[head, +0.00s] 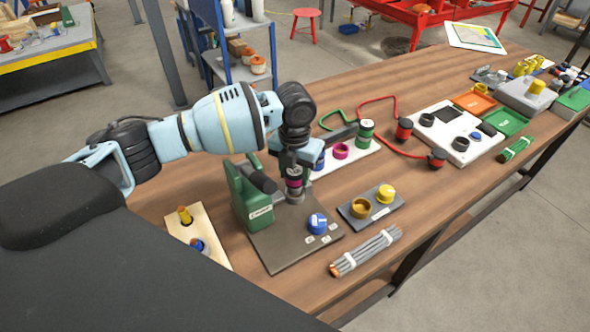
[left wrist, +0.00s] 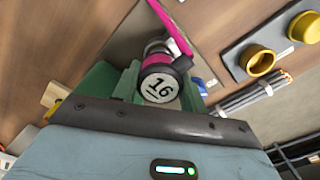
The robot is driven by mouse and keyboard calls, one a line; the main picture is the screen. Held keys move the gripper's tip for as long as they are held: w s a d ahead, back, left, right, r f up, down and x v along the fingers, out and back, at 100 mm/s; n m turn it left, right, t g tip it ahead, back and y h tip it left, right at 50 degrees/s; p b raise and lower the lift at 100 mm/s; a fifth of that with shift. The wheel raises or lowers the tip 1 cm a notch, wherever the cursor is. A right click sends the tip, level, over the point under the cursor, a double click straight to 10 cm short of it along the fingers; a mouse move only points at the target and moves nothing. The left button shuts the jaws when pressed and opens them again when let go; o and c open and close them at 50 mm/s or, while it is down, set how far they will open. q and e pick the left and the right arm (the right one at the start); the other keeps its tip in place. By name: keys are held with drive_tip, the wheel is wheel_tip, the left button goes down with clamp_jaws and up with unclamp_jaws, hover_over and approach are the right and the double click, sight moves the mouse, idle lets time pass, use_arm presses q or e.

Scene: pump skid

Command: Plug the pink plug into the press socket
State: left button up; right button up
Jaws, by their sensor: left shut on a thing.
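The pink plug (head: 293,184) is held upright in my left gripper (head: 294,172). In the left wrist view the plug shows its round end marked 16 (left wrist: 160,88), with a pink band and strap (left wrist: 175,32). The press socket (head: 296,197) is a grey piece on the dark base plate, directly under the plug. The plug's lower end is at the socket, but I cannot tell whether it is seated or just above it. The green press body (head: 249,200) stands just left of the gripper. My right gripper is not in view.
A blue-capped part (head: 317,223) sits on the base plate (head: 275,255). To the right are a grey block (head: 353,212) with brown and yellow sockets and a grey cable bundle (head: 366,251). A wooden board (head: 178,232) lies left. A white plug rack (head: 360,158) stands behind.

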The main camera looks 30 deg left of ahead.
use_arm(q)
drive_tip(key=shift+f, duration=0.45)
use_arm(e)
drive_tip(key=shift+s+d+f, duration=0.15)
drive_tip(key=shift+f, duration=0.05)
use_arm(q)
drive_tip(key=shift+f, duration=0.65)
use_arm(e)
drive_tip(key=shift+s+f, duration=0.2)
use_arm(q)
drive_tip(key=o, duration=1)
drive_tip(key=shift+o, duration=0.9)
wheel_tip(320, 180, up, 6)
drive_tip(key=shift+r, duration=0.95)
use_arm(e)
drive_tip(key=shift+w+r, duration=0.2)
